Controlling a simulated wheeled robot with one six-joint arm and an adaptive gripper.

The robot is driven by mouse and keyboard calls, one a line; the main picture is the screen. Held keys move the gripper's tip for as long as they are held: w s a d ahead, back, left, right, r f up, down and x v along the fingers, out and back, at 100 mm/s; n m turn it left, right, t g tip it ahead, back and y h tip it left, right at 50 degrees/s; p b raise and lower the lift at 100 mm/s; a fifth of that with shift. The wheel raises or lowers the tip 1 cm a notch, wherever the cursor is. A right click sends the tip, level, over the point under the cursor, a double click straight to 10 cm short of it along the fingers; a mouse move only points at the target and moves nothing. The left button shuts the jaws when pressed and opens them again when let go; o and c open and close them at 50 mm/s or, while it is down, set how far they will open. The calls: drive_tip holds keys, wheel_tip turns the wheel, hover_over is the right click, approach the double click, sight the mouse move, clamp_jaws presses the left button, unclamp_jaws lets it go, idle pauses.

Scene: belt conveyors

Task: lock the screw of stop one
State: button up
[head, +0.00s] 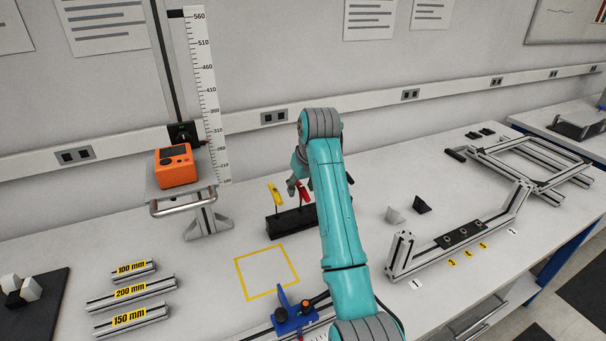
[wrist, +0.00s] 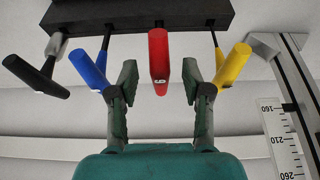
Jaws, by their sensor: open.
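In the wrist view my gripper (wrist: 159,80) is open, with its two fingers apart. A red handle (wrist: 158,55) stands between the fingers in that view; I see no contact. A blue handle (wrist: 88,69) is by the left finger and a yellow handle (wrist: 233,65) by the right one. A black handle (wrist: 36,77) is at far left.
A yellow square outline (head: 266,271) marks bare table. An orange device (head: 176,165) sits on a shelf by a tall scale (head: 206,95). Labelled profiles (head: 130,292) lie at left.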

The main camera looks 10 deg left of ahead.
drive_tip(key=shift+w+a+f, duration=0.1)
drive_tip(key=shift+w+f, duration=0.05)
drive_tip(key=shift+f, duration=0.3)
clamp_jaws()
drive_tip(key=shift+r, duration=0.1)
drive_tip(key=shift+s+d+r, duration=0.1)
drive_tip(key=shift+s+r, duration=0.05)
drive_tip(key=shift+r, duration=1.05)
drive_tip(key=shift+s+d+r, duration=0.1)
drive_tip(key=shift+r, duration=1.15)
drive_tip(key=shift+s+d+r, duration=0.1)
drive_tip(key=shift+s+r, duration=0.05)
drive_tip(key=shift+r, duration=1.05)
